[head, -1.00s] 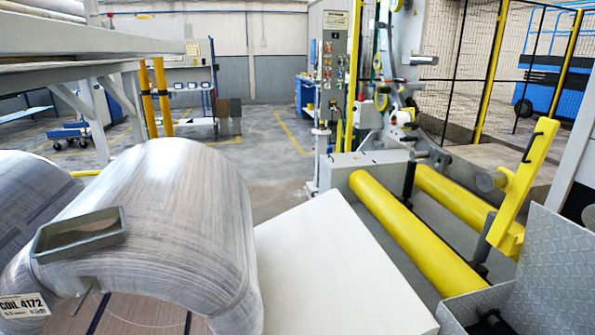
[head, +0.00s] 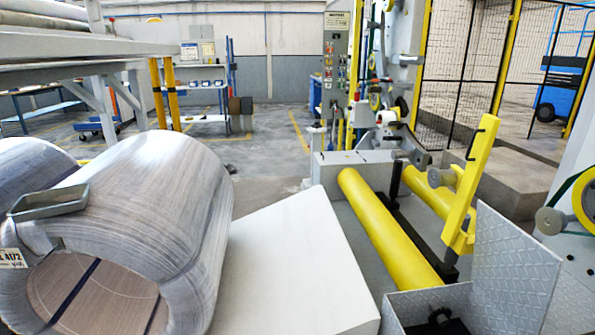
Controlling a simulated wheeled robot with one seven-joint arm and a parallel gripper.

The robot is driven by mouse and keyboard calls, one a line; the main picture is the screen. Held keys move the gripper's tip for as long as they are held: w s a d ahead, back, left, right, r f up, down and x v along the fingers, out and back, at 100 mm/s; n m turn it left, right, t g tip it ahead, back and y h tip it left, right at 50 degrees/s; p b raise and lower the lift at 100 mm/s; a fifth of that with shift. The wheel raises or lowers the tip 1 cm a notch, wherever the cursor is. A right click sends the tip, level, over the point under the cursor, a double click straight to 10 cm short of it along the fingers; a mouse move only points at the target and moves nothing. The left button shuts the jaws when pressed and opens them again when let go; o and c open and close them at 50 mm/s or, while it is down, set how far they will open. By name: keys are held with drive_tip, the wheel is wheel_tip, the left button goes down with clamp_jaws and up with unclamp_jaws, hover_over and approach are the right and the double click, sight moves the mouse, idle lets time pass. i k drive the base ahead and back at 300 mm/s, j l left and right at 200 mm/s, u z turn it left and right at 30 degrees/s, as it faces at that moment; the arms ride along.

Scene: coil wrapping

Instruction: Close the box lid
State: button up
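The box (head: 395,308) is a grey metal box at the bottom right of the head view, cut off by the lower edge. Its lid (head: 518,268), a grey tread-patterned plate, stands up and open along the right side. A dark object (head: 440,322) lies inside the box; I cannot tell what it is. My gripper is not in view.
Two yellow rollers (head: 388,232) and an upright yellow arm (head: 475,180) stand behind the box. A pale flat-topped block (head: 285,265) lies left of it. A large coil (head: 140,215) with a small tray (head: 48,202) on top stands at left. Open floor lies beyond.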

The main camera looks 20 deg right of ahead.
sight(519, 275)
drive_tip(key=k+l, duration=0.15)
drive_tip(key=l, duration=0.4)
drive_tip(key=k+l, duration=0.15)
drive_tip(key=l, duration=0.35)
drive_tip(key=k+l+u, duration=0.1)
drive_tip(key=l, duration=0.45)
drive_tip(key=k+l, duration=0.2)
drive_tip(key=l, duration=0.3)
drive_tip(key=k+l, duration=0.15)
drive_tip(key=l, duration=0.4)
drive_tip(key=k+l, duration=0.15)
drive_tip(key=l, duration=0.35)
drive_tip(key=k+l+u, duration=0.1)
drive_tip(key=l, duration=0.4)
drive_tip(key=k+l, duration=0.25)
drive_tip(key=l, duration=0.25)
drive_tip(key=i+l+u, duration=0.15)
drive_tip(key=i+u, duration=0.15)
drive_tip(key=i, duration=0.15)
drive_tip(key=i+l+u, duration=0.35)
drive_tip(key=i, duration=0.15)
